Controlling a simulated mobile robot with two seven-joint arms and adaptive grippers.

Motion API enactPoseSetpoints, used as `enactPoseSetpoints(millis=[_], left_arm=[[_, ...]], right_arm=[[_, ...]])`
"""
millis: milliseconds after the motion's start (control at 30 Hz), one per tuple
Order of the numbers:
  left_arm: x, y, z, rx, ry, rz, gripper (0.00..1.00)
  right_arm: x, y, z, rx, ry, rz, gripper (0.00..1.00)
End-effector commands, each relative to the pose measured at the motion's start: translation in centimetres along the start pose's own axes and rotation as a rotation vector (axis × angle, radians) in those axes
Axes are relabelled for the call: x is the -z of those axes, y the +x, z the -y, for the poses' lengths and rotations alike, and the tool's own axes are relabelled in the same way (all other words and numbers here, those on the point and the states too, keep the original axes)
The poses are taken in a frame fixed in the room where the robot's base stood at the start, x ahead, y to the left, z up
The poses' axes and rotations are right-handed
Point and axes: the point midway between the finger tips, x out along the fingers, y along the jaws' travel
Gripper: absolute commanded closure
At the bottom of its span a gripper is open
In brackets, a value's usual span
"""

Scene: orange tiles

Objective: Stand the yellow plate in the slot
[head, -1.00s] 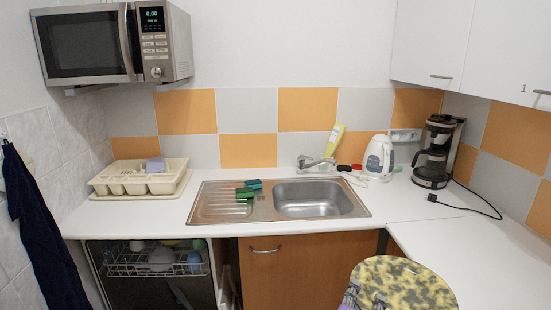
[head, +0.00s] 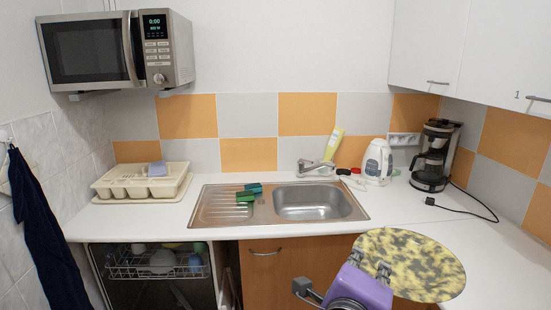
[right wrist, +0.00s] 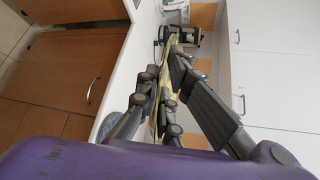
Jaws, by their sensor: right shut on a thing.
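The yellow plate (head: 415,262), mottled with dark grey, is held over the right part of the counter in the head view. My right gripper (head: 371,267), with a purple body, is shut on the plate's near left edge. In the right wrist view the plate (right wrist: 167,62) shows nearly edge-on between the fingers (right wrist: 168,80). A beige dish drainer (head: 118,191) with compartments stands at the counter's left, far from the plate. I cannot tell which slot is meant. My left gripper is not in view.
A steel sink (head: 362,214) with green sponges (head: 248,193) is in the middle. A coffee maker (head: 434,155) and a white kettle (head: 378,160) stand behind. An open dishwasher (head: 158,285) with a rack is below left. The counter right of the sink is mostly clear.

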Motion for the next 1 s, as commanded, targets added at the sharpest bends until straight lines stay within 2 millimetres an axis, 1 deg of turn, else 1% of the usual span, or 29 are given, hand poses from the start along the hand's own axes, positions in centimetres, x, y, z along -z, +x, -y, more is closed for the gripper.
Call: enactPoseSetpoints(millis=[33, 100, 400, 500, 867, 967, 1000], left_arm=[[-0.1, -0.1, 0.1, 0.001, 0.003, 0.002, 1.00], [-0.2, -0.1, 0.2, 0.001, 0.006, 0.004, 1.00], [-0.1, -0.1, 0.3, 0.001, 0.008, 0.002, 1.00], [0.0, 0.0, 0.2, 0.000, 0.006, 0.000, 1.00], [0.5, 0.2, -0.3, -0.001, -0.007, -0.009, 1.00], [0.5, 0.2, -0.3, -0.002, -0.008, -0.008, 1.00], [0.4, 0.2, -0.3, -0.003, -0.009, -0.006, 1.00]], right_arm=[[-0.2, -0.2, 0.7, 0.005, 0.004, 0.002, 1.00], [-0.4, -0.4, 1.4, 0.006, 0.004, 0.003, 1.00], [-1.1, -1.1, 4.0, 0.006, 0.004, 0.003, 1.00], [-1.2, -1.2, 4.6, 0.004, 0.003, 0.002, 1.00], [-1.3, -1.3, 4.7, 0.002, 0.000, 0.004, 1.00], [-2.8, -1.5, 4.1, -0.004, -0.009, 0.034, 1.00], [-3.8, -1.7, 3.6, -0.009, -0.016, 0.056, 1.00]])
